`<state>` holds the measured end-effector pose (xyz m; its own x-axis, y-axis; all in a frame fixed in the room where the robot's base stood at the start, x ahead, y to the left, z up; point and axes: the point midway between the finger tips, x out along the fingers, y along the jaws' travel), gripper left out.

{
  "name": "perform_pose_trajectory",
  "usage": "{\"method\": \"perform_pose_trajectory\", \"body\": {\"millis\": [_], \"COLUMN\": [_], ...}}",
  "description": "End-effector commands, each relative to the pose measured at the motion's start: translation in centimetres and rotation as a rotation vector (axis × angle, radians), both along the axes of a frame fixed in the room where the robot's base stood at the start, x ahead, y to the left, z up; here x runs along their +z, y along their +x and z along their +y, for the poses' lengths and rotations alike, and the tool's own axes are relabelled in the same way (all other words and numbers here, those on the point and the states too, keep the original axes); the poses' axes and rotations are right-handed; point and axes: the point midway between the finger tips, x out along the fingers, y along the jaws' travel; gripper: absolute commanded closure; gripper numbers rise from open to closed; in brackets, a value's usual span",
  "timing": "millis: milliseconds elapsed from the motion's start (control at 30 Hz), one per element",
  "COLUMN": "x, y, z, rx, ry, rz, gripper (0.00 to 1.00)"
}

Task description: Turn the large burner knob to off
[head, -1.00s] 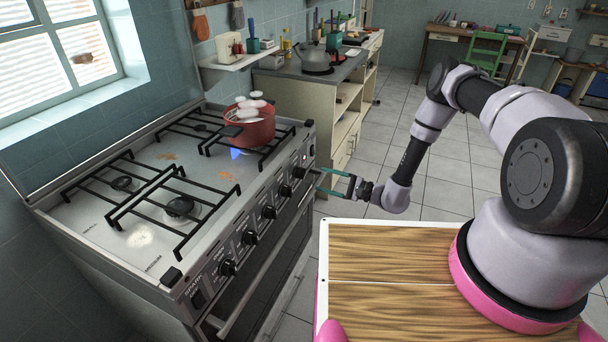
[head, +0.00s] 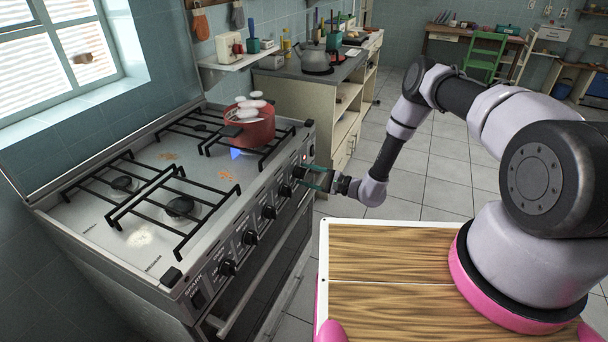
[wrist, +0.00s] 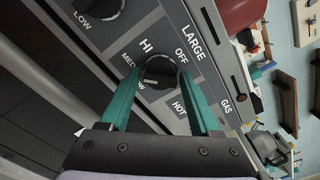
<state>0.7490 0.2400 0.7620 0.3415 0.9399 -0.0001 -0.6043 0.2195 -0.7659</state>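The large burner knob (wrist: 160,72) is a dark round knob on the stove's grey control panel. In the wrist view, labels LARGE, OFF, HI, MED, LOW and HOT surround it. A pale mark on it seems to face the MED/LOW side. My gripper (wrist: 158,74) has its two teal fingers apart, one on each side of the knob; I cannot tell whether they touch it. In the head view my gripper (head: 304,176) is at the far end of the knob row and hides most of that knob. A blue flame (head: 236,153) burns under the red pot (head: 251,127).
Other knobs (head: 250,237) run along the stove front (head: 212,262), with an oven handle below. A wooden board (head: 390,255) lies before my arm. Tiled floor is clear behind my arm.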

Motion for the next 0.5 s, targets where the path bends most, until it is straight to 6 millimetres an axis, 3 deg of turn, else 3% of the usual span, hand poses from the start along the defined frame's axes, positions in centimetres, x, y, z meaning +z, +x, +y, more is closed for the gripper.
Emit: {"method": "perform_pose_trajectory", "body": {"millis": [33, 100, 267, 500], "x": [0.0, 0.0, 0.0, 0.0], "y": [0.0, -0.01, -0.01, 0.0], "z": [-0.01, -0.02, -0.03, -0.1], "rx": [0.0, 0.0, 0.0, 0.0], "ry": [0.0, 0.0, 0.007, 0.115], "rz": [0.0, 0.0, 0.02, 0.316], "gripper": [0.61, 0.8, 0.8, 0.8]}}
